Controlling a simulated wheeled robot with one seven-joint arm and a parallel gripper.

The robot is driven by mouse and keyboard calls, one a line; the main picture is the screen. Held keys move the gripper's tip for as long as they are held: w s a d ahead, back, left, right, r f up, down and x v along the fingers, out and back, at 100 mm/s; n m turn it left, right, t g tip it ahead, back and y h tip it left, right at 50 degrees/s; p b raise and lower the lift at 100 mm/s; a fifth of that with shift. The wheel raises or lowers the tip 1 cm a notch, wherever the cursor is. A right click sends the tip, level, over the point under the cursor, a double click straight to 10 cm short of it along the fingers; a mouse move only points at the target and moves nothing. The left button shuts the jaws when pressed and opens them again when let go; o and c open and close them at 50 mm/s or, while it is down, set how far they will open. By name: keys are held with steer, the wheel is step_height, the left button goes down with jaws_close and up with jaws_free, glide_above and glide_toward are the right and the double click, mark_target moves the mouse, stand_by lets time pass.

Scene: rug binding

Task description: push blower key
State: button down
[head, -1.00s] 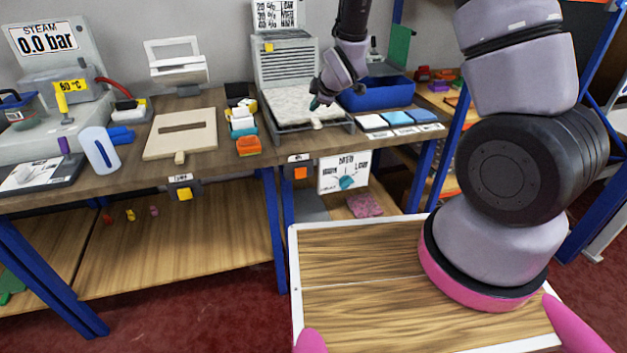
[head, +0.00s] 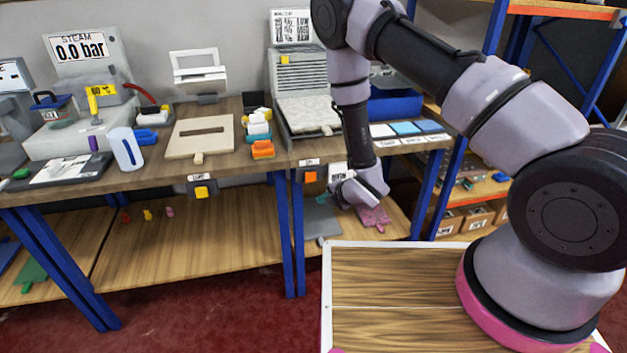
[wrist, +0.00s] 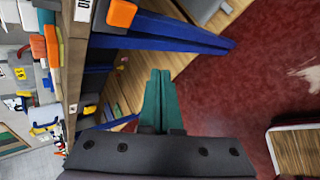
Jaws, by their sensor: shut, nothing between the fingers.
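An orange square key (head: 311,178) is on the bench's front edge under a small label that is too small to read. A yellow square key (head: 201,191) is on the same edge further left. I cannot read which one is the blower key. My gripper (wrist: 158,75) shows in the wrist view with its teal fingers shut and empty. The orange key also shows at the top of the wrist view (wrist: 121,13), apart from the fingertips. In the head view my wrist hangs below the bench edge, right of the orange key, and covers most of the dial panel (head: 337,172).
A louvred unit (head: 298,78) with a pale mat stands on the bench (head: 240,172) above the orange key. Blue bench legs (head: 290,240) stand close by, and a lower shelf (head: 180,245) runs beneath. A wooden-topped surface (head: 400,285) is in front.

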glide_toward(310, 181)
steer(key=shift+s+f+x, duration=0.15)
steer(key=shift+x, duration=0.7)
steer(key=shift+s+f+x, duration=0.15)
steer(key=shift+x, duration=0.75)
steer(key=shift+s+f+x, duration=0.1)
steer(key=shift+s+x, duration=0.05)
steer(key=shift+x, duration=0.7)
steer(key=shift+w, duration=0.1)
steer(key=shift+w+a, duration=0.15)
steer(key=shift+w, duration=0.15)
steer(key=shift+w+a, duration=0.15)
steer(key=shift+w, duration=0.35)
stand_by(0.7)
steer(key=shift+s, duration=0.1)
steer(key=shift+s+d, duration=0.25)
steer(key=shift+s, duration=0.55)
steer(key=shift+s+d, duration=0.25)
steer(key=shift+s, duration=0.55)
steer(key=shift+s+d, duration=0.2)
steer(key=shift+s, duration=0.6)
steer(key=shift+s+d, duration=0.25)
steer(key=shift+s, duration=0.55)
